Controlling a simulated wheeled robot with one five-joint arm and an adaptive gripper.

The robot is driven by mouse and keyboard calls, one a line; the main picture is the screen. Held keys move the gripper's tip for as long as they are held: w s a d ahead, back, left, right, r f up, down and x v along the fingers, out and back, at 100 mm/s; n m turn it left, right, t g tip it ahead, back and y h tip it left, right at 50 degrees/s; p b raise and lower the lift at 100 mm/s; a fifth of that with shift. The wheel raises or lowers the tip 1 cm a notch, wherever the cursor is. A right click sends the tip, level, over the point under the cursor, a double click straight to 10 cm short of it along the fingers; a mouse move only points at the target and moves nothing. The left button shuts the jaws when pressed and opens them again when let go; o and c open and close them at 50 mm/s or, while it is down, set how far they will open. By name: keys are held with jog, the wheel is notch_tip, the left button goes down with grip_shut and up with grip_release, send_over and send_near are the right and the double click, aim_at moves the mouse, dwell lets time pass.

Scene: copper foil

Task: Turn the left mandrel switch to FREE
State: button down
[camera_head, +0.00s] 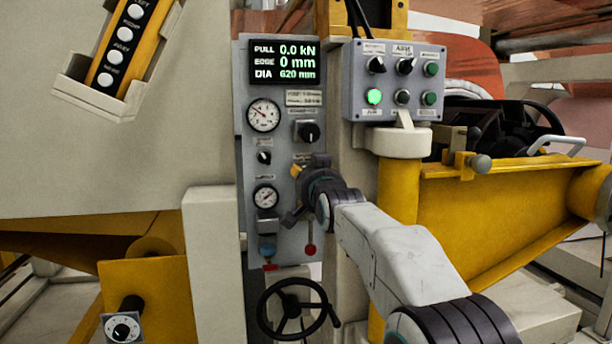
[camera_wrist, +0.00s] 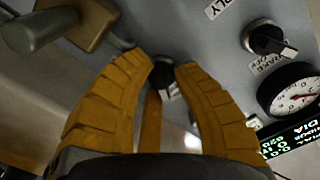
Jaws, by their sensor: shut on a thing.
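My gripper (camera_head: 303,178) reaches to the grey control panel (camera_head: 285,228) in the head view. In the wrist view its two yellow fingers (camera_wrist: 163,76) close in from both sides on a small black knob (camera_wrist: 162,66), which I take for the left mandrel switch. The knob has a pale pointer mark, partly hidden between the fingers. Its lettering cannot be read, so I cannot tell its setting. In the head view my gripper hides this knob, just below a small white label.
Above my gripper is another black knob (camera_head: 308,131). Gauges (camera_head: 263,115) and a display (camera_head: 284,61) are on the panel. A red-ended lever (camera_head: 310,249) and a black handwheel (camera_head: 290,310) are below. A switch box (camera_head: 390,82) stands at upper right.

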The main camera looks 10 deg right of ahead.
jog(key=c, duration=1.2)
grip_release()
jog(key=shift+d+f, duration=0.15)
jog(key=shift+d, duration=0.1)
jog(key=shift+a, duration=0.1)
jog(key=shift+s, duration=0.5)
jog(key=s, duration=1.1)
jog(key=s+r+n+g+p, duration=0.2)
jog(key=s+g+p, duration=0.5)
jog(key=s+p, duration=0.9)
jog(key=s+r+n+g+p, duration=0.2)
jog(key=s+n+g+p, duration=0.2)
jog(key=s+p, duration=1.3)
jog(key=g+p, duration=0.3)
jog(key=shift+s+a+g+p, duration=0.15)
jog(key=shift+g+p, duration=0.15)
